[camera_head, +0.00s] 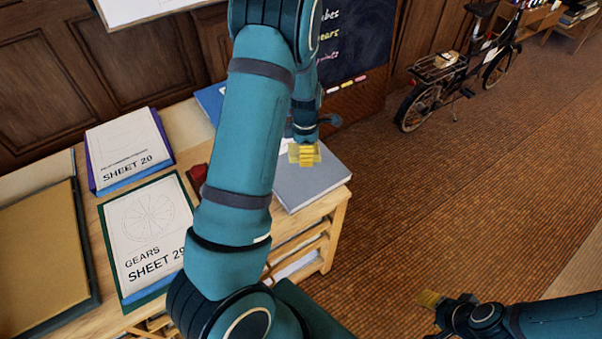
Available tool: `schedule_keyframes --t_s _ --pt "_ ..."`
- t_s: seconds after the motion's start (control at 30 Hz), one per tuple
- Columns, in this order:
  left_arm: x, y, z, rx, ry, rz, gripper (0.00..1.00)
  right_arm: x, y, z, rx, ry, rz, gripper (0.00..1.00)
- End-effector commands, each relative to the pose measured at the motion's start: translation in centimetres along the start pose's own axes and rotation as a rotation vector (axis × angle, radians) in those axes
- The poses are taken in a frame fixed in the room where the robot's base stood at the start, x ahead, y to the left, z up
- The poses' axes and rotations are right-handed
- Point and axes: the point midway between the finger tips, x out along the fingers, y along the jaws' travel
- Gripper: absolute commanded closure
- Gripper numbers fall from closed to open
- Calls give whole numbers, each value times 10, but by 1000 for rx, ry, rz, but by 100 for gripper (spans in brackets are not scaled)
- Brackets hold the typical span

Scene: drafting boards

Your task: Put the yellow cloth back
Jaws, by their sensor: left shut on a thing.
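My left gripper (304,147) is at the end of the large teal arm, over the grey-blue board or book (313,180) at the right end of the wooden table. It is shut on the yellow cloth (306,156), which shows as a small yellow patch at the fingertips. I cannot tell whether the cloth touches the grey surface below. My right gripper (430,299) is low at the bottom right, over the floor and away from the table. Its fingers are small and dark, so its opening is unclear.
The table holds the GEARS sheet (148,235), another SHEET 20 folder (127,150), a tan board (40,262) and a red item (198,178). My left arm hides the table's middle. A blackboard (355,40) stands behind. A bicycle (450,75) stands on open floor.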

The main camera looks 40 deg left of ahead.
Motion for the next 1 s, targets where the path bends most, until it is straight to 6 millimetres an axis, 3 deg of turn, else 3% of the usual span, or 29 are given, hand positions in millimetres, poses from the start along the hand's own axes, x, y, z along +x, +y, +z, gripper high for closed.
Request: schedule_keyframes --t_s 0.17,0.43,0.67,0.87,1.0 --pt "12 8 -11 -128 1 -3 71 1 0 0 0 0 0 53" --pt "58 8 -11 -132 1 -4 71 8 3 4 -2 -7 -1 53" --pt "74 8 -11 -129 0 -2 71 10 4 5 -3 -9 -1 53" --pt "101 8 -11 -128 1 -4 71 13 5 6 -4 -13 -1 53" --pt "104 8 -10 -128 0 -1 71 13 5 7 -4 -14 -1 53"
